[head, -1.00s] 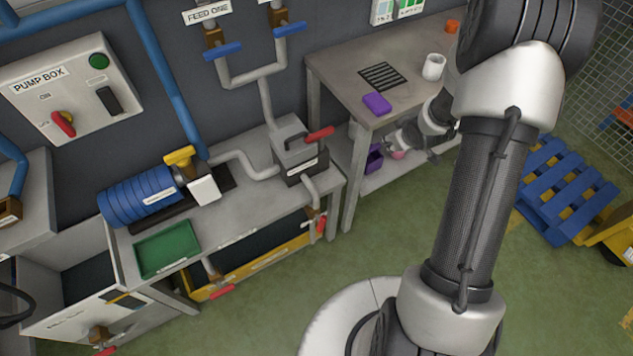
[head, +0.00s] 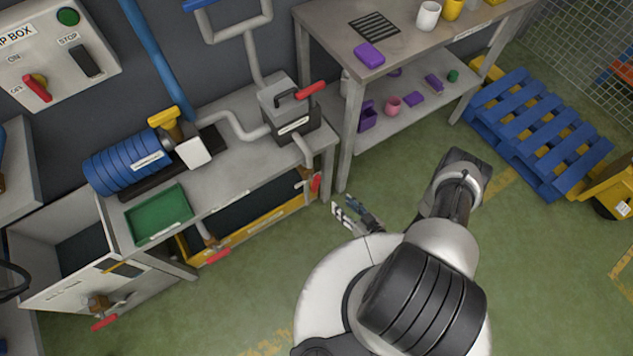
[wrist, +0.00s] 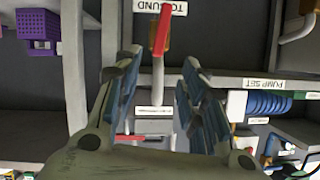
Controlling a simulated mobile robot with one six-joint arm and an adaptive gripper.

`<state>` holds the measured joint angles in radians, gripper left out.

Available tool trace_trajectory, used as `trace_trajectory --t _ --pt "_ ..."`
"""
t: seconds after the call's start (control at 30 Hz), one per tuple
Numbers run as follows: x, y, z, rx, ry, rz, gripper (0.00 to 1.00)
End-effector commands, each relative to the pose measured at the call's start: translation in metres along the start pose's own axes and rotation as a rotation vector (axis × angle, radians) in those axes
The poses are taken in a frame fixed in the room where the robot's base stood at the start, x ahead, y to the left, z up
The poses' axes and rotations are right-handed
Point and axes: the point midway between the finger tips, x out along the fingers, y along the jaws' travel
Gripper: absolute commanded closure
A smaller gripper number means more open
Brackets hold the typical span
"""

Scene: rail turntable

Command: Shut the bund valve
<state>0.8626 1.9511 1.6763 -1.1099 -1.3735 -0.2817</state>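The bund valve has a red lever (head: 316,183) on the pipe at the right end of the pump bench in the head view. In the wrist view the lever (wrist: 161,32) lies roughly in line with its grey pipe, beside an upside-down "TO BUND" label (wrist: 160,8). My gripper (head: 354,210) is low over the floor, just right of and below the lever in the head view. In the wrist view its two blue-padded fingers (wrist: 160,75) are apart, with nothing between them. The lever shows beyond the fingertips, not touched. The valve body is partly hidden.
The pump bench (head: 235,185) carries a blue pump (head: 125,165), a green tray (head: 158,214) and a lidded box with a red handle (head: 289,110). Another red-levered valve (head: 217,254) is at its front. A shelf table (head: 345,120) stands right of the bund valve. Green floor in front is clear.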

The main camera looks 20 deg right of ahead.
Motion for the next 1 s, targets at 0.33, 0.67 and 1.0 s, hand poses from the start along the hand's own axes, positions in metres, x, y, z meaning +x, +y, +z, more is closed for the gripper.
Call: trace_trajectory --t 0.33,0.67,1.0 --pt "0.048 -0.002 0.002 -0.006 0.0 -0.008 0.62" --pt "0.118 -0.002 0.002 -0.006 0.002 -0.006 0.62" --pt "0.167 0.0 0.001 -0.001 0.001 -0.002 0.62"
